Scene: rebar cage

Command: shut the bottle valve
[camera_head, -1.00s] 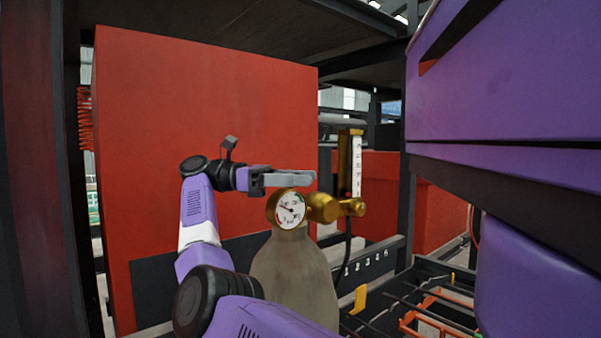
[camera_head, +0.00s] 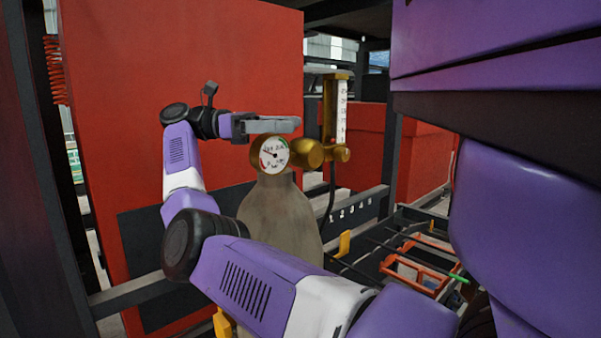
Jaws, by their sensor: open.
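The grey gas bottle (camera_head: 282,218) stands upright in the middle of the view, with my arm crossing in front of its lower part. On its top sit a round white-faced gauge (camera_head: 274,153) and a brass regulator body (camera_head: 310,153) with a vertical flow tube (camera_head: 336,112). No valve handwheel can be made out; it may be hidden behind the gauge or my gripper. My gripper (camera_head: 290,125) is just above the gauge, its grey fingers pointing right. The fingers overlap from this side, and nothing shows between them. I cannot tell if they touch the brass.
A large red panel (camera_head: 215,70) stands close behind my arm and the bottle. A dark rail numbered in white (camera_head: 352,209) runs behind the bottle. At the lower right is a dark rack with orange trays (camera_head: 418,272). Dark posts frame both sides.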

